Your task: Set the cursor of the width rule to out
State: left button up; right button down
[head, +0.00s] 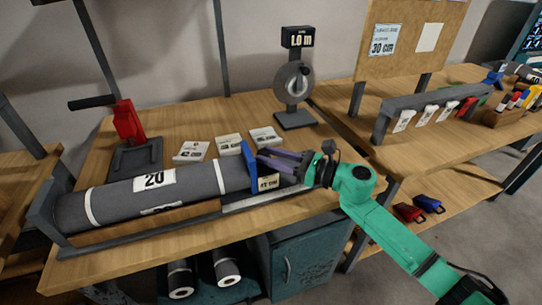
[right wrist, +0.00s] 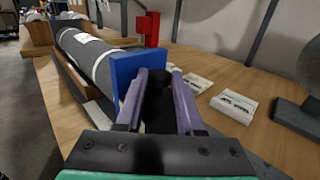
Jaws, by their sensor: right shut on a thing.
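The width rule (head: 262,198) is a pale strip along the front edge of the bench, below the grey roll. Its cursor is a blue upright plate (head: 249,166) at the right part of the roll. A small label on the cursor reads something like 47 cm, but it is partly unclear. In the right wrist view the blue plate (right wrist: 125,75) stands just ahead of my fingers. My right gripper (head: 264,160) comes from the right, its purple fingers shut on a dark grip (right wrist: 158,105) at the plate. My left gripper is not in view.
The grey roll (head: 120,200), marked 20, lies in a cradle. A red clamp (head: 127,120) stands behind it. Several cards (head: 230,143) lie behind the cursor. A dial stand (head: 294,85) reads 1.0 m. A board sign (head: 384,40) reads 30 cm.

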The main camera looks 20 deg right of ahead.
dwell(0.5)
